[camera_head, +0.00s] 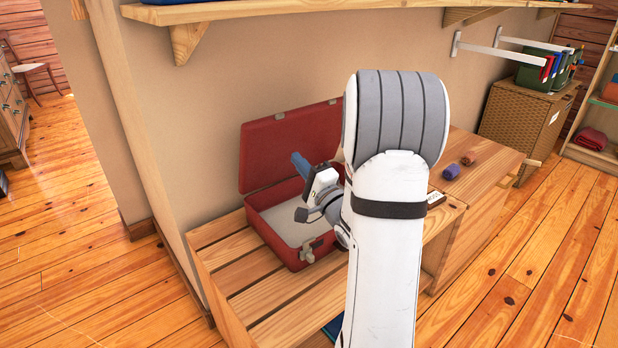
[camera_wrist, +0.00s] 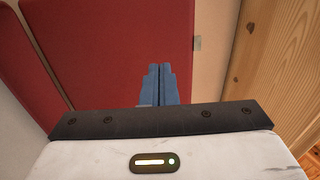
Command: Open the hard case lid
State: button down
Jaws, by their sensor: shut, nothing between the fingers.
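The red hard case (camera_head: 278,238) sits on a slatted wooden bench with its lid (camera_head: 290,143) standing up and open, leaning back near the wall. Its pale inside shows, and a metal latch (camera_head: 307,254) is on the front. My gripper (camera_head: 297,158) has blue fingers and is over the open case, in front of the lid's inner face. In the wrist view the fingers (camera_wrist: 160,82) are together and empty, with the red lid (camera_wrist: 110,60) behind them. I cannot tell whether they touch it. My arm hides the case's right side.
The slatted bench (camera_head: 240,285) has free room left of the case. Two small rolled items (camera_head: 460,167) lie on the wooden surface to the right. A wicker hamper (camera_head: 520,120) stands beyond. A wooden shelf (camera_head: 300,10) overhangs along the wall.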

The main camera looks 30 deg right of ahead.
aim_at(277, 136)
jog(key=b+x, duration=0.1)
jog(key=x, duration=0.6)
jog(key=shift+w, duration=0.15)
